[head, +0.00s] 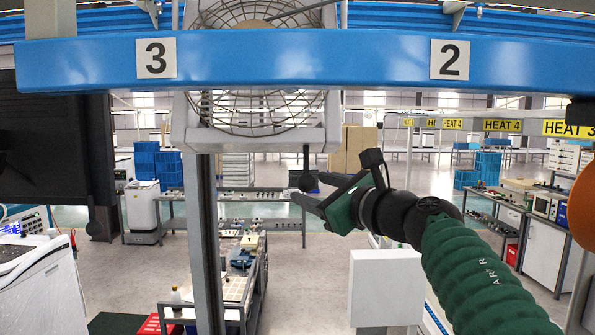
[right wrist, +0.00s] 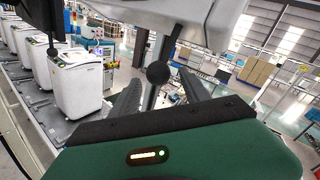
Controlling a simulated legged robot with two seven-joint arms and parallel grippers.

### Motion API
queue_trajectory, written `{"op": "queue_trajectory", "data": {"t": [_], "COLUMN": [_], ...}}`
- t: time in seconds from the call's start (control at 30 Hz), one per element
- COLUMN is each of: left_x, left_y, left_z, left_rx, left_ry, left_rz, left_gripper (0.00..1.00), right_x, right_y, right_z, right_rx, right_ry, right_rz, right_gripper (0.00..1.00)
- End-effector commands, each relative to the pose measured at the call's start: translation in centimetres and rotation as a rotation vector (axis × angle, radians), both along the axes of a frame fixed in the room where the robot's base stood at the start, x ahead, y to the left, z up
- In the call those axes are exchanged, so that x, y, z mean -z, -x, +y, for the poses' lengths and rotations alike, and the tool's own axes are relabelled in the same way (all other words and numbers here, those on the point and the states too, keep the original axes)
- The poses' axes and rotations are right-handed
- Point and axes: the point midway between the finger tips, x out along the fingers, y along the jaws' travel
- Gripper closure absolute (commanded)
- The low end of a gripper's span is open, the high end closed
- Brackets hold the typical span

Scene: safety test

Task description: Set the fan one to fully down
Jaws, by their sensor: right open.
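A grey fan (head: 240,140) with a wire guard hangs behind the blue beam. A thin dark rod with a round black knob (head: 306,182) hangs from the fan's lower right side. The knob also shows in the right wrist view (right wrist: 158,73), between the two fingers, with the fan's pale housing (right wrist: 165,12) above it. My right gripper (head: 309,189) is open, its fingers pointing left around the knob's place in the picture. I cannot tell whether they touch it. No label "1" shows; which fan is fan one cannot be told. My left gripper is not in view.
A blue beam (head: 300,58) with signs 3 and 2 crosses the top. A grey post (head: 204,240) stands below the fan. A white box (head: 386,288) is below my right arm.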

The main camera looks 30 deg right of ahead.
Motion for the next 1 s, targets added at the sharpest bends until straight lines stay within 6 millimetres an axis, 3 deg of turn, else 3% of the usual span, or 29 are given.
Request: {"op": "queue_trajectory", "data": {"t": [0.1, 0.3, 0.6, 1.0], "left_x": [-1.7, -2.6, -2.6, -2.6], "left_y": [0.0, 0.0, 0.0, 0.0], "left_z": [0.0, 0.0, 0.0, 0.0], "left_rx": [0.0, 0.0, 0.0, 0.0], "left_ry": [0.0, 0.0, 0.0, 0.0], "left_rz": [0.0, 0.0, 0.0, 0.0], "left_gripper": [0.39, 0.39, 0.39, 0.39], "right_x": [-0.5, -0.1, 0.0, 0.1], "right_y": [-2.9, -5.9, -6.2, -6.3], "right_z": [0.1, 0.2, 0.1, 0.1], "right_rx": [-0.002, 0.0, -0.001, 0.0], "right_ry": [-0.003, -0.001, -0.002, -0.002], "right_rz": [0.002, 0.001, -0.002, 0.0], "right_gripper": [0.46, 0.46, 0.46, 0.97]}}
